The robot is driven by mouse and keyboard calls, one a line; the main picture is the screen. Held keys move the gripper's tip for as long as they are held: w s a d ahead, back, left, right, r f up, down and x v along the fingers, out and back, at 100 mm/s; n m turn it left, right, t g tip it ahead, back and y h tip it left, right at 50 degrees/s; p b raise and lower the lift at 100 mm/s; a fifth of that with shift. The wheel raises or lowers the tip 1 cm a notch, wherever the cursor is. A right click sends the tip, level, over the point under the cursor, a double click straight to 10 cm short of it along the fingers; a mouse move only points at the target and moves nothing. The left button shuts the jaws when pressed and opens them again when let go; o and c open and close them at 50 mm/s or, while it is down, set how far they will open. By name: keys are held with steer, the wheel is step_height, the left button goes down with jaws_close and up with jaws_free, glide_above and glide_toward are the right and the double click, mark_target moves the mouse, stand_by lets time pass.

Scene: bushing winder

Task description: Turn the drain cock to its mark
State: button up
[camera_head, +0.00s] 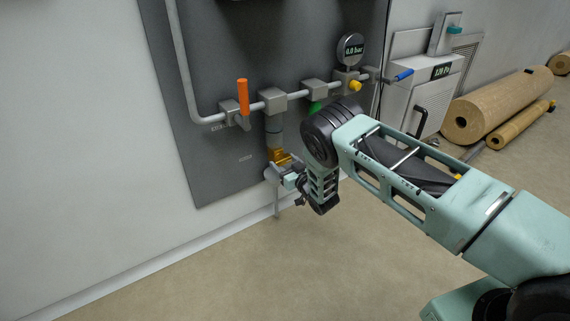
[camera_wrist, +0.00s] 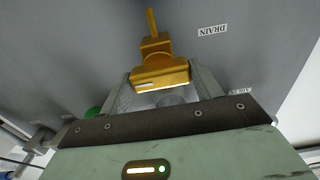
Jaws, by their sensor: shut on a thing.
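The drain cock is a yellow-brass body low on the dark wall panel, below the pipe; it shows in the head view (camera_head: 280,156) and in the wrist view (camera_wrist: 156,62). In the wrist view it has a thin bar pointing away at the top and a pale strip on its near edge. A "DRAIN" label (camera_wrist: 212,30) is on the panel beside it. My gripper (camera_wrist: 161,78) has one finger on each side of the brass part and is shut on it. In the head view my gripper (camera_head: 284,174) partly hides the cock. I cannot make out the mark.
Above the cock, a grey pipe carries an orange lever (camera_head: 242,97), a green handle (camera_head: 315,108), a yellow knob (camera_head: 355,86) and a gauge (camera_head: 350,50) reading 0.0 bar. A blue lever (camera_head: 404,74) is farther right. The floor in front is clear.

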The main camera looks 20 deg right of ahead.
steer(key=shift+n, duration=0.3)
steer(key=n, duration=0.4)
steer(key=shift+p, duration=0.35)
steer(key=n, duration=0.4)
steer(key=shift+n, duration=0.3)
steer(key=n, duration=0.4)
steer(key=shift+f, duration=0.1)
steer(key=shift+n, duration=2.2)
steer(key=o, duration=1)
steer(key=shift+s, duration=0.1)
